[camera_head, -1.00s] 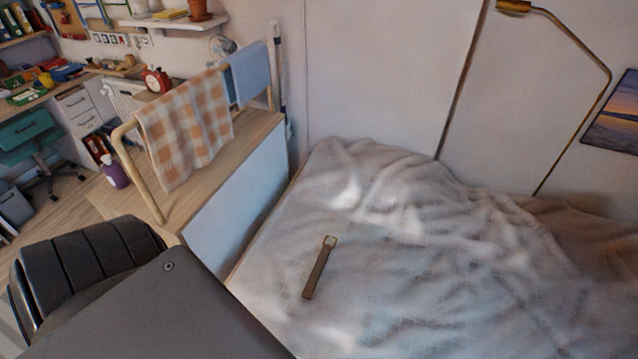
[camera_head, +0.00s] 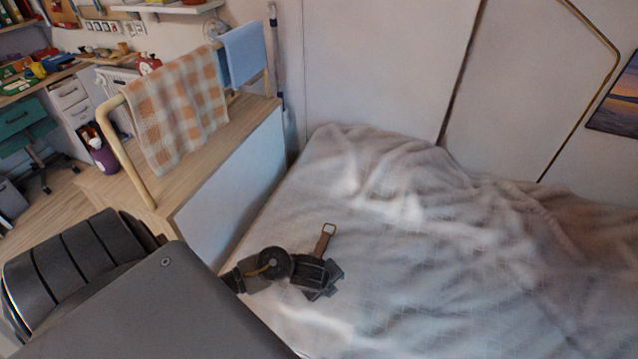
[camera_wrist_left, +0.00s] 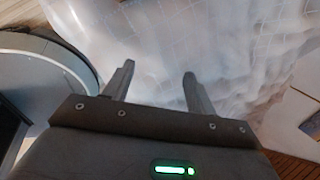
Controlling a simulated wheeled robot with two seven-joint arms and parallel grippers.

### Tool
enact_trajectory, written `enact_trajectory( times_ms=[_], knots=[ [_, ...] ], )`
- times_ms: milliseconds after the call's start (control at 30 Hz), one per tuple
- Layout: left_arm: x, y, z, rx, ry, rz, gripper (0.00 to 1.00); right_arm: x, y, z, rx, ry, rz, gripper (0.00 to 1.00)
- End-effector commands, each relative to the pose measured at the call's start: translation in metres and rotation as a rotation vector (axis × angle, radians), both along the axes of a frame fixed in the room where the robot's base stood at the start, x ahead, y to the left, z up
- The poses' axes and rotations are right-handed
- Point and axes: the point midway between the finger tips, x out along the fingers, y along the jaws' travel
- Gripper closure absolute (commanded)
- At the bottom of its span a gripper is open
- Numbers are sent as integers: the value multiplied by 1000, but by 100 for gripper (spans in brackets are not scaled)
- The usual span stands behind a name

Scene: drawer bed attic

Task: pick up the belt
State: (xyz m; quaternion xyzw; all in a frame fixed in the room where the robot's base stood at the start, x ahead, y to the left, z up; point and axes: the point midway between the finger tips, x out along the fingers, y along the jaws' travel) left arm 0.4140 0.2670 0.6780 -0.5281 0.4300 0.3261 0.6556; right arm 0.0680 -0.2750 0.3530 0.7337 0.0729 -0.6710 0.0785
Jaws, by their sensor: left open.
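The brown belt (camera_head: 326,238) lies on the bed's pale cover, its buckle end toward the back. Only the buckle and a short piece of strap show in the head view. The rest is hidden behind my left gripper (camera_head: 326,281), which is over the belt's near part. I cannot tell the height of the gripper above the cover. In the left wrist view the left gripper (camera_wrist_left: 158,75) is open, its two fingers apart with only pale cover between them. I cannot make out the belt there. My right gripper is not in view.
The rumpled bed cover (camera_head: 400,275) rises in folds at the back and right. A wooden-topped cabinet (camera_head: 215,165) with a rail and checked cloth (camera_head: 178,122) stands left of the bed. A wall closes the back. The cover right of the belt is free of objects.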

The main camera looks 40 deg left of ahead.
Motion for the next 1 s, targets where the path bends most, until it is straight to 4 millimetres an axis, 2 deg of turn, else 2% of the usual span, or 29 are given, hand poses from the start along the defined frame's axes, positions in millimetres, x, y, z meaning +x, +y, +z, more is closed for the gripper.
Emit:
enact_trajectory(
  times_ms=[33,200,300,400,600,800,1000],
  knots=[
    [14,13,3,75,-8,-121,44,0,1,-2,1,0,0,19],
    [43,60,12,322,21,-534,44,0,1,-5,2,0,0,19],
    [54,89,20,442,61,-733,44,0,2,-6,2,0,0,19],
    [58,107,25,507,91,-845,44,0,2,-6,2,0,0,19],
    [59,114,25,531,107,-897,44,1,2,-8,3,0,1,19],
    [69,117,-5,529,108,-892,44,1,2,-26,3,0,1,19],
    [78,120,-24,528,107,-891,44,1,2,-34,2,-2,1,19]
  ],
)
